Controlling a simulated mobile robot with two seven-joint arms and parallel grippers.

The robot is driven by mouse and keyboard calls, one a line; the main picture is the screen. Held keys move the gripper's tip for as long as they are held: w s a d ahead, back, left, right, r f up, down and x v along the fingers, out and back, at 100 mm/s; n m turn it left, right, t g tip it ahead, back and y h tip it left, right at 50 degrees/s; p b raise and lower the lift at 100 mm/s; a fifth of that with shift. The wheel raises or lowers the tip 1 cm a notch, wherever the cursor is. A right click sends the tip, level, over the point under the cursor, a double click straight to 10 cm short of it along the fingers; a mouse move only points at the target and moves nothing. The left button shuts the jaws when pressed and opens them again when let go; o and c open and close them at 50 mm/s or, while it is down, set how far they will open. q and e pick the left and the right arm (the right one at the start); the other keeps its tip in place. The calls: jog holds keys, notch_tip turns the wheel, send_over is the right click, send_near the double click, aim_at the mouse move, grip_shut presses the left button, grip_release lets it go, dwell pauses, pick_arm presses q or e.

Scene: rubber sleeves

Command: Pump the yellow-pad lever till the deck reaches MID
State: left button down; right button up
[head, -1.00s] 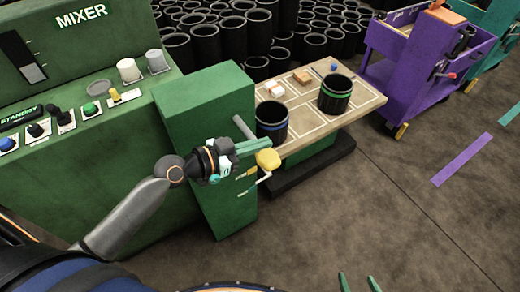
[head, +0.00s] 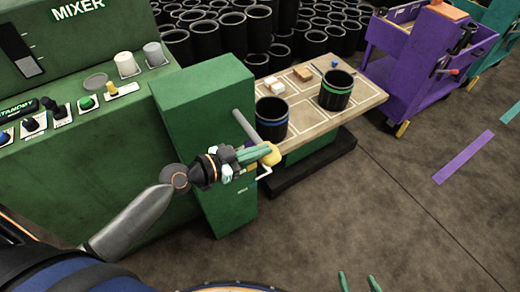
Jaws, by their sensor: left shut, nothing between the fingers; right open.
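The yellow pad (head: 272,155) sits at the end of a grey lever rod (head: 244,126) on the side of the green lift housing (head: 205,110). My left gripper (head: 264,152) is shut and empty, with its fingertips at the pad's left side and partly covering it; I cannot tell whether they touch. The deck (head: 310,125) is a pale board beside the housing. Small height labels (head: 243,189) on the housing are too small to read, and part is hidden by the gripper. My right gripper (head: 360,283) is open and empty at the bottom edge.
A blue-banded black bucket (head: 272,118), a green-banded black bucket (head: 336,90) and small blocks (head: 302,74) stand on the deck. The mixer panel (head: 90,125) is at left. A purple cart (head: 435,55) stands at the back right.

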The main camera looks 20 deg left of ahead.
pick_arm(q)
notch_tip(320, 180, down, 10)
jog(key=m+t+y+b, duration=0.1)
jog(key=m+b, duration=0.3)
jog(key=b, duration=0.4)
jog(key=shift+w+a+m+b, duration=0.3)
jog(key=shift+a+m, duration=0.1)
jog(key=shift+a, duration=0.05)
pick_arm(e)
notch_tip(320, 180, down, 7)
jog(key=w+a, duration=0.1)
jog(key=a, duration=0.1)
jog(key=shift+y, duration=0.3)
jog(key=shift+a+r, duration=0.1)
jog(key=shift+a, duration=0.05)
